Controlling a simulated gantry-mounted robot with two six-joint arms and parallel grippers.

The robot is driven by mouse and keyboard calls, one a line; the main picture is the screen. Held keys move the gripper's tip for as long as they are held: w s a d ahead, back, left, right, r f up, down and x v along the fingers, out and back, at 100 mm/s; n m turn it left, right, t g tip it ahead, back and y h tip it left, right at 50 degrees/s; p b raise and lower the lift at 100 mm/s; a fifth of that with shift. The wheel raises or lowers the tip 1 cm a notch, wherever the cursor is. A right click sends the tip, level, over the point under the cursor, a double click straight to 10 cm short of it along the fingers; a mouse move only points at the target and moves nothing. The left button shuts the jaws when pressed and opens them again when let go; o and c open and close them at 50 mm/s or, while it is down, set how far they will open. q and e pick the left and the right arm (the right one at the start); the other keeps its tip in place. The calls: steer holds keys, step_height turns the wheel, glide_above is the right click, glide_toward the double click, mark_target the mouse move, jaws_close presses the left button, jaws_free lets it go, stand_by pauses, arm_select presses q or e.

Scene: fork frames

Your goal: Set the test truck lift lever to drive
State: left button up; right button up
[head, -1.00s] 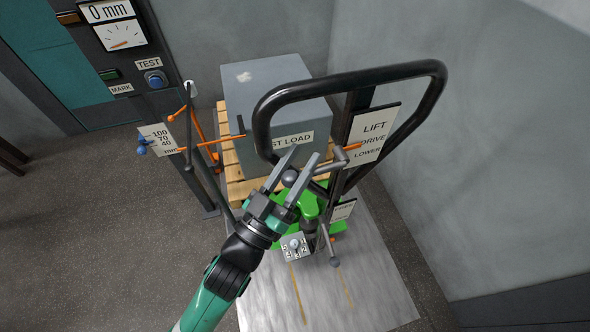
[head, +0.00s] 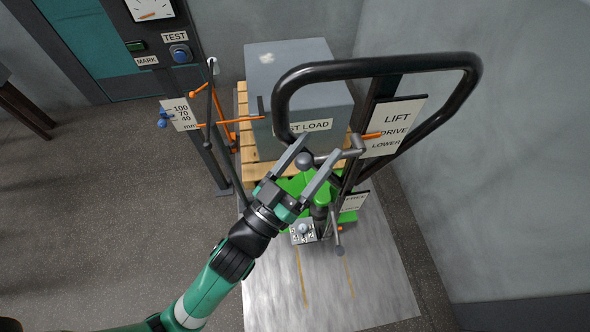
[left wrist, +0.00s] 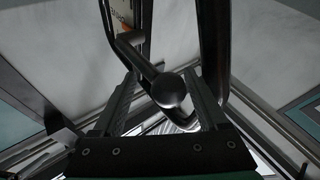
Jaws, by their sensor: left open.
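The green test truck (head: 296,187) has a black loop handle (head: 380,65). A white plate (head: 393,127) beside the handle reads LIFT, DRIVE, LOWER from top to bottom. The lift lever has an orange pointer (head: 367,136) whose tip lies near the DRIVE word; its exact alignment is hard to judge. In the left wrist view, the knob (left wrist: 170,92) shows between the spread fingers, with gaps at both sides. My right gripper is out of view.
A grey test load block (head: 290,70) sits on a wooden pallet (head: 244,130) behind the handle. A height gauge plate (head: 180,114) and orange rods stand at the left. The wall is close on the right; the floor at front left is clear.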

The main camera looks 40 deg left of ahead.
arm_select(q)
steer(key=b+v, duration=0.3)
steer(key=v, duration=0.7)
